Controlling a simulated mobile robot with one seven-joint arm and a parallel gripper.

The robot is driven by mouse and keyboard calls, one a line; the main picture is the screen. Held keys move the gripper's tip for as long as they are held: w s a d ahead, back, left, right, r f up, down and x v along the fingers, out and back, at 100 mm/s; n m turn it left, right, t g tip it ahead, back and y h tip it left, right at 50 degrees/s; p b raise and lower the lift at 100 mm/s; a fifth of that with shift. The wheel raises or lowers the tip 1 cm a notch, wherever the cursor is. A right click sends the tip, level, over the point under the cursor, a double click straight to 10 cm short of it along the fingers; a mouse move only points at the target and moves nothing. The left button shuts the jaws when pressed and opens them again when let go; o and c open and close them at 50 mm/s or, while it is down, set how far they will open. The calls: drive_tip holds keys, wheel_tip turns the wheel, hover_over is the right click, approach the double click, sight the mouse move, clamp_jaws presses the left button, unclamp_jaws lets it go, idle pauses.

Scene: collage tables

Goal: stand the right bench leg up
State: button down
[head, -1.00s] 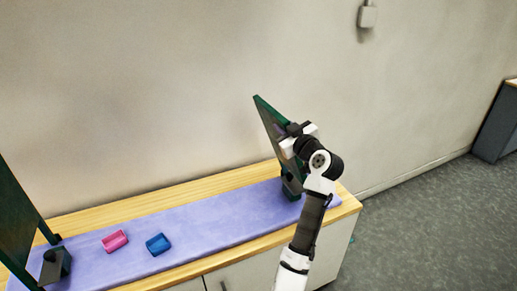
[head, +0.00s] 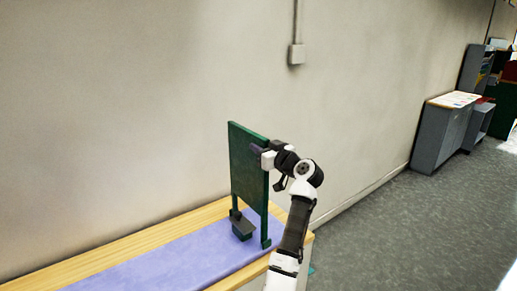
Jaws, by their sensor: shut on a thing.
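The right bench leg (head: 247,171) is a dark green panel with two short feet at its lower end. It looks about upright at the right end of the blue-purple mat (head: 165,262). Its feet are at the mat; whether they bear on it is hard to tell. My gripper (head: 262,153) is shut on the upper right edge of the leg, its fingers partly hidden by the wrist. A small dark bracket (head: 242,227) shows by the leg's lower left part.
The mat lies on a wooden-topped cabinet (head: 150,242) against a plain wall with a switch box (head: 296,54). The cabinet ends just right of the leg. Grey floor (head: 410,225) is clear beyond, with a grey cabinet (head: 441,135) farther back.

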drive_tip(key=shift+w+d+r, duration=0.1)
drive_tip(key=shift+d+r, duration=0.15)
drive_tip(key=shift+d, duration=0.05)
drive_tip(key=c, duration=1.6)
unclamp_jaws()
drive_tip(key=shift+w+f, duration=0.1)
drive_tip(key=shift+d+f, duration=0.1)
drive_tip(key=b+v, duration=0.4)
drive_tip(key=v, duration=0.9)
drive_tip(key=shift+s+d, duration=0.1)
drive_tip(key=shift+s, duration=0.25)
